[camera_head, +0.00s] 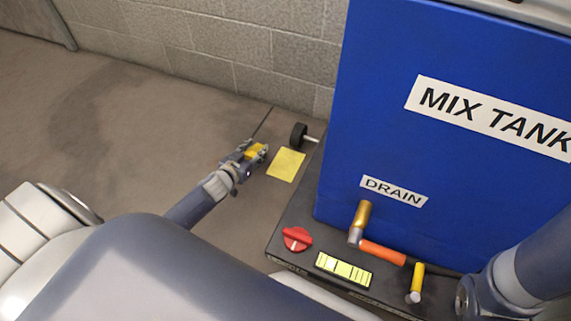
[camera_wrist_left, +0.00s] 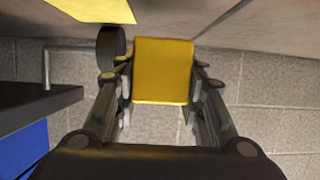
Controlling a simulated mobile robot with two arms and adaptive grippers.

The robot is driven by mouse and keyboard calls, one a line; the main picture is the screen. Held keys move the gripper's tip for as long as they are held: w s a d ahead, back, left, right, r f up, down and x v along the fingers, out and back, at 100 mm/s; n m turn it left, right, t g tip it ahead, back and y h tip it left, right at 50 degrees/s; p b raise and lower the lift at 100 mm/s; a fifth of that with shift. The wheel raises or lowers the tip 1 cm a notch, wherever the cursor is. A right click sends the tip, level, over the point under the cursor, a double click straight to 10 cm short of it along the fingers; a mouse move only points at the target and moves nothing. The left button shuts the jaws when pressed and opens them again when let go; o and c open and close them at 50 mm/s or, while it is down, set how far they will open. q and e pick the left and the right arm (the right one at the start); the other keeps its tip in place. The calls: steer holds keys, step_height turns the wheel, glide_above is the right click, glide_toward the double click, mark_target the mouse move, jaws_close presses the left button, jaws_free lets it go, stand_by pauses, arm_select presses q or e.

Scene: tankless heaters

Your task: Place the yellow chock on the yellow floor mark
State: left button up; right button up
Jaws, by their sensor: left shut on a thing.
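The yellow chock (camera_head: 256,150) is held between the fingers of my left gripper (camera_head: 250,153). In the left wrist view the chock (camera_wrist_left: 163,70) shows as a yellow block with a finger on each side. The yellow floor mark (camera_head: 286,164) is a flat pale yellow patch on the floor, just right of my left gripper in the head view. Part of the mark (camera_wrist_left: 95,10) also shows at the top of the left wrist view. The chock appears beside the mark; its height above the floor is hard to tell. My right gripper is not visible; only part of my right arm shows.
A black wheel (camera_head: 298,134) on the tank's dark base stands close to the mark. The blue mix tank (camera_head: 380,120) fills the right side. A red knob (camera_head: 297,239) and orange drain pipe (camera_head: 383,253) sit on the base. Bare floor (camera_head: 110,130) lies left.

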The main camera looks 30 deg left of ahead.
arm_select(q)
steer(key=b, duration=0.4)
glide_above(285, 166)
steer(key=shift+f, duration=0.55)
step_height(285, 166, down, 3)
steer(key=b, duration=0.4)
steer(key=shift+f, duration=0.2)
steer(key=shift+f, duration=0.15)
steer(key=o, duration=1.2)
steer(key=shift+f, duration=0.1)
